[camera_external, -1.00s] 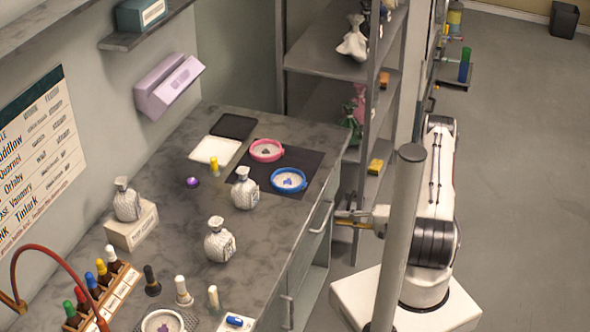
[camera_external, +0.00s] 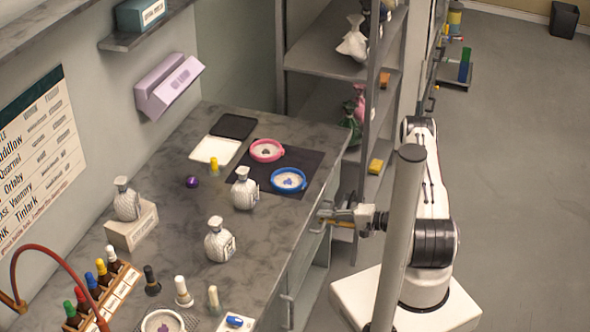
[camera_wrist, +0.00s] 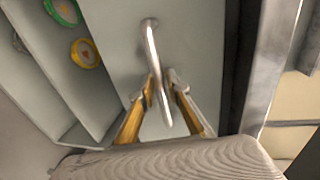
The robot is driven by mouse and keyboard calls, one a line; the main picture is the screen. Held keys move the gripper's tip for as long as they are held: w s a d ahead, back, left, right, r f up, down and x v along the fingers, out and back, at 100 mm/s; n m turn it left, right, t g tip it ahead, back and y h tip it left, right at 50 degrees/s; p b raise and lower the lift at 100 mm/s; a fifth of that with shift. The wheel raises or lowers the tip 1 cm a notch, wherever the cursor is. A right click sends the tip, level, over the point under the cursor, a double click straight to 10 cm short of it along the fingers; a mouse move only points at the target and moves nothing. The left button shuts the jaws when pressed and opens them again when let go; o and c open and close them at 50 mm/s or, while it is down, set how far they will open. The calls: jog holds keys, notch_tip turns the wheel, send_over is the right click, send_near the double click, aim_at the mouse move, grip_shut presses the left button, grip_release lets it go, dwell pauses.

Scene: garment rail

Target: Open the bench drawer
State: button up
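The bench drawer's front shows as a plain grey panel (camera_wrist: 200,45) in the wrist view, with a curved metal handle (camera_wrist: 151,45) on it. My gripper (camera_wrist: 165,83) is open, with one yellow-brown finger on each side of the handle. The left fingertip is very near or touching the bar; a small gap shows on the right. In the external view my gripper (camera_external: 326,215) is at the bench's right side, just below the worktop edge. Part of the handle is hidden there behind the fingers. The drawer looks shut, though its edges are hard to see.
The bench top (camera_external: 275,225) holds bottles, a pink dish (camera_external: 267,147) and a blue dish (camera_external: 301,189) near this edge. A grey post (camera_external: 400,230) stands in front of my arm. Shelving (camera_external: 325,65) rises behind. A green ring (camera_wrist: 62,12) and a yellow ring (camera_wrist: 86,53) lie left of the panel.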

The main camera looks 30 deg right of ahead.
grip_shut()
jog(key=f+v, duration=0.2)
jog(key=v, duration=1.1)
jog(key=f+v, duration=0.3)
jog(key=v, duration=0.9)
jog(key=shift+v, duration=0.9)
jog(key=shift+f, duration=0.3)
grip_release()
jog(key=shift+s+d, duration=0.1)
